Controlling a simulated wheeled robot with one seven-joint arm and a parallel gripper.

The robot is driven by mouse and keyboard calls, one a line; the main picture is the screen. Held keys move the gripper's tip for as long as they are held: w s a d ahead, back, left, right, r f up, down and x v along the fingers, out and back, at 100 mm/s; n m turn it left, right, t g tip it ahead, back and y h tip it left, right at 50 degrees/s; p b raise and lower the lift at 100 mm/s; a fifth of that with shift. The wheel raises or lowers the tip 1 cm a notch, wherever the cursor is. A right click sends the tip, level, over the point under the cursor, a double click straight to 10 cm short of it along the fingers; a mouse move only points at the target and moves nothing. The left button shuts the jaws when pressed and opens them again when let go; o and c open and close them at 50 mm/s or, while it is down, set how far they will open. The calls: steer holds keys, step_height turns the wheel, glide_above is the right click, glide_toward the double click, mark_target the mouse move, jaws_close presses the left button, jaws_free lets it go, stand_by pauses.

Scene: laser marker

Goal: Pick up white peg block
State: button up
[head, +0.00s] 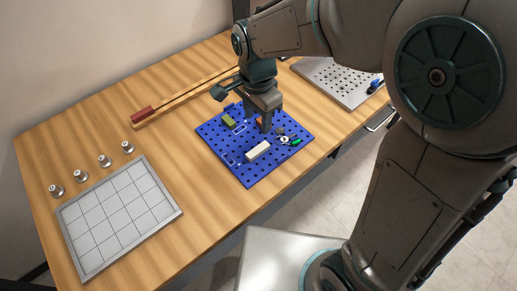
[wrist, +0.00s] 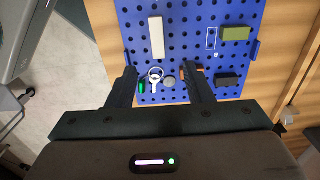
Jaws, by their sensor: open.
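The white peg block (head: 258,151) lies on the blue pegboard (head: 240,172), near the front middle of the board in the head view. In the wrist view the white block (wrist: 156,37) stands lengthwise on the pegboard (wrist: 183,14), beyond my fingertips and a little left of centre. My gripper (head: 266,122) is above the board, behind the white block in the head view. In the wrist view my gripper (wrist: 160,74) is open, with its two dark fingers apart and the white block not between them.
A key-like ring (wrist: 154,75), a green piece (wrist: 142,87), a round grey piece (wrist: 169,81), an olive block (wrist: 236,33) and a black block (wrist: 227,79) share the board. A gridded tray (head: 118,215) and several metal knobs stand left. A perforated grey plate (head: 340,82) lies behind.

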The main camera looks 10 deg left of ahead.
glide_above(258, 149)
step_height(258, 149, down, 7)
steer(key=shift+w+r, duration=0.15)
steer(key=shift+s+f+p, duration=0.2)
steer(key=shift+f+p, duration=0.3)
steer(key=shift+f, duration=2.2)
jaws_close()
